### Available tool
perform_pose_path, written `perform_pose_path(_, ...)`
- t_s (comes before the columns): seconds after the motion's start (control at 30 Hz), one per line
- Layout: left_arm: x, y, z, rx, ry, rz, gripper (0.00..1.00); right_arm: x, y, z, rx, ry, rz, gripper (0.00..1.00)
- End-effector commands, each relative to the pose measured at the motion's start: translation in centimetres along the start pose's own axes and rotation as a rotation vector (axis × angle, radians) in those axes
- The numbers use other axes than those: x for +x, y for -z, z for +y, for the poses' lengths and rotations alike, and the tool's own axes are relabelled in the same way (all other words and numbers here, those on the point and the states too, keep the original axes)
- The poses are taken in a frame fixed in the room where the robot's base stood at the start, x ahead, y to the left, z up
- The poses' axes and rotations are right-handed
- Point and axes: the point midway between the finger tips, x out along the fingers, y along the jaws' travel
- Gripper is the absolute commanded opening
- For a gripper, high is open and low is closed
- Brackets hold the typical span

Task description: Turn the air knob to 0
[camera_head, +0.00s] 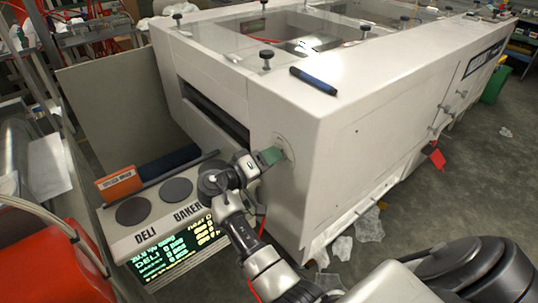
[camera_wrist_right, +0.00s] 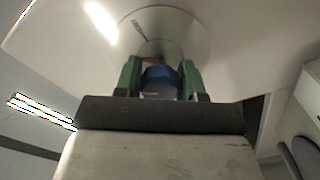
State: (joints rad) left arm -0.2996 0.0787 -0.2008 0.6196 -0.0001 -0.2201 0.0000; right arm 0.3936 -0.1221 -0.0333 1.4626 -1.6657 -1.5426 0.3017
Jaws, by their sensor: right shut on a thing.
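The air knob (camera_wrist_right: 160,76) shows dark blue in the right wrist view. It sits in front of a round, shiny dial plate (camera_wrist_right: 190,38) on the machine's wall. My right gripper (camera_wrist_right: 160,82) has its green fingers on both sides of the knob and is shut on it. In the head view, my right gripper (camera_head: 270,156) reaches the round plate (camera_head: 285,148) near the front corner of the white machine (camera_head: 350,125). The knob there is hidden by the gripper. The dial's marks are too small to read. My left gripper is not in view.
A console (camera_head: 122,238) with round grey pads and a lit green display (camera_head: 176,250) stands left of my right arm. A blue marker (camera_head: 313,80) lies on the machine's top. A red tag (camera_head: 437,155) hangs on its side. Clear plastic scraps (camera_head: 369,225) litter the floor.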

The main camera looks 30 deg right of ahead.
Motion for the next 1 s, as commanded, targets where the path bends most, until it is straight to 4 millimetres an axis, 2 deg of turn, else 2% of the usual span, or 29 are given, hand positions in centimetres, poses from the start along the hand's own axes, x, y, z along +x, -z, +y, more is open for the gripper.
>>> perform_pose_path(0.03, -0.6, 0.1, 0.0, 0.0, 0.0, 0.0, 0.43, 0.1, 0.4, 0.4, -0.04, -0.003, 0.003, 0.16)
perform_pose_path(0.5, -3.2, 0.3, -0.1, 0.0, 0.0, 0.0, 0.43, 0.1, 0.5, 0.4, -0.432, -0.004, 0.004, 0.16)
perform_pose_path(1.0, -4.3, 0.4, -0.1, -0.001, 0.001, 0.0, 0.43, 0.1, 0.4, 0.2, -0.598, -0.005, 0.005, 0.16)
